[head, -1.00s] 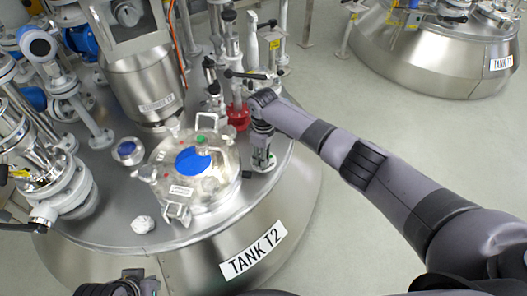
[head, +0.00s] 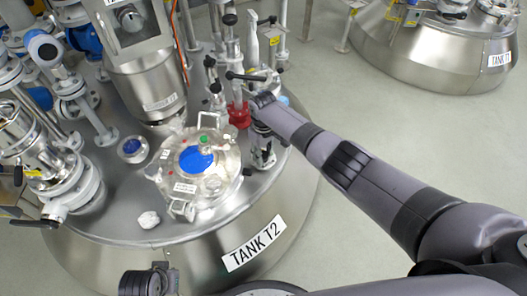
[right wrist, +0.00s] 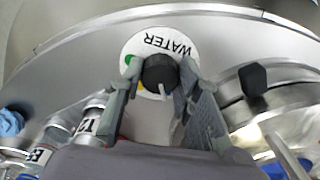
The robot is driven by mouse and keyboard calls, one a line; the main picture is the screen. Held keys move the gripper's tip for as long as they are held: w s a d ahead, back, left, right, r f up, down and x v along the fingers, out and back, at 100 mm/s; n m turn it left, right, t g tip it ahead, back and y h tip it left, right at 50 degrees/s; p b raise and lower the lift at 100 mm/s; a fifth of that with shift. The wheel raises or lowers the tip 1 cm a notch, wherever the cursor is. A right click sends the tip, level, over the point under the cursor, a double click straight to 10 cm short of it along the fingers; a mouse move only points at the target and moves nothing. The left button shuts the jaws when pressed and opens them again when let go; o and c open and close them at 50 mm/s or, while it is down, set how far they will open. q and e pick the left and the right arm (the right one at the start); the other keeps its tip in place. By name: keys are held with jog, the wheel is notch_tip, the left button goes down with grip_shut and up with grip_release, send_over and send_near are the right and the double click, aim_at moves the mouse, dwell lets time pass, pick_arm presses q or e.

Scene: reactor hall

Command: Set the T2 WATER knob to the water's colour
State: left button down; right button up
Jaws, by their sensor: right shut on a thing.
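The black WATER knob (right wrist: 160,72) sits on a round white dial (right wrist: 147,41) lettered WATER, upside down in the right wrist view. A pale pointer mark shows on the knob's lower edge. A green dot (right wrist: 128,60) is on the dial's left; other dots are mostly hidden by my fingers. My right gripper (right wrist: 158,85) is shut on the knob, one finger on each side. In the head view my right gripper (head: 262,100) hides the knob on tank T2 (head: 245,256). The round lid window (head: 197,160) shows blue. A dark part of my left arm is at the bottom left; its jaws are unclear.
A red fitting (head: 239,115) and upright valves crowd the area beside my right gripper. Another black knob (right wrist: 254,77) stands to the right in the wrist view. Tank T1 (head: 440,50) is at the back right, with open floor between the tanks.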

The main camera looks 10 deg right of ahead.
aim_at(263, 155)
dwell(0.3)
jog(key=o, duration=1.1)
jog(key=shift+o, duration=0.2)
notch_tip(263, 155, up, 12)
